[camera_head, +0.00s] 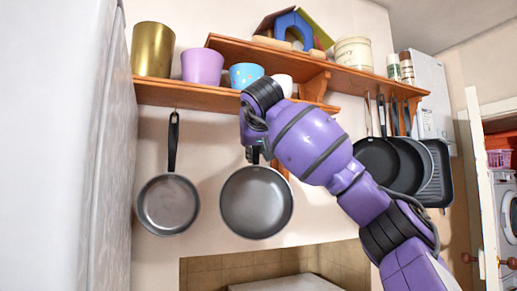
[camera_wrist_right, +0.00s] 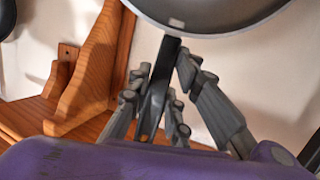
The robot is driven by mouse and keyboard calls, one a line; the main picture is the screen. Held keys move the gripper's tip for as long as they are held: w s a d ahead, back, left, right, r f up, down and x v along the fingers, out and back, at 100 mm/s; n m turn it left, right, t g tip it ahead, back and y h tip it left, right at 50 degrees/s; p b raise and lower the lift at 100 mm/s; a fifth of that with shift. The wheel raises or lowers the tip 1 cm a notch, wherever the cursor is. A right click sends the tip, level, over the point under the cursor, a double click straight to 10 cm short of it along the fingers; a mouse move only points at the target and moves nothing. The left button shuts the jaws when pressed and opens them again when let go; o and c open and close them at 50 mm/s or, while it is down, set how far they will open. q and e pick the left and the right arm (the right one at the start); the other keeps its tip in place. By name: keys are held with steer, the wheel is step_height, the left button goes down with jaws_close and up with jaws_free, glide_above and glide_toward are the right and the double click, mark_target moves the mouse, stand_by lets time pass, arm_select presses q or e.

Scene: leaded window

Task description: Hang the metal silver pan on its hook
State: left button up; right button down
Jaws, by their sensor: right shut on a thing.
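In the right wrist view, my right gripper (camera_wrist_right: 163,78) is shut around the dark pan handle (camera_wrist_right: 171,48), and the silver pan's rim (camera_wrist_right: 220,29) shows at the top. The handle's upper end and any hook above it are hidden by my arm, so I cannot tell whether they touch. My left gripper is not in view.
A wooden shelf (camera_head: 222,99) carries a gold pot (camera_head: 153,50), a purple cup (camera_head: 203,66) and a blue dotted cup (camera_head: 245,75). Another silver pan (camera_head: 168,204) hangs at left. Several dark pans (camera_head: 377,160) hang at right. A wooden bracket (camera_wrist_right: 92,68) stands close to my gripper.

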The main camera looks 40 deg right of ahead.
steer(key=shift+w+r, duration=0.15)
steer(key=shift+w, duration=0.1)
steer(key=shift+w+d, duration=0.8)
steer(key=shift+w, duration=0.1)
steer(key=shift+w+d+f, duration=0.1)
steer(key=shift+w+f, duration=0.05)
steer(key=shift+f, duration=0.4)
steer(key=shift+c, duration=1.8)
jaws_free()
steer(key=shift+w+f, duration=0.1)
steer(key=v, duration=1)
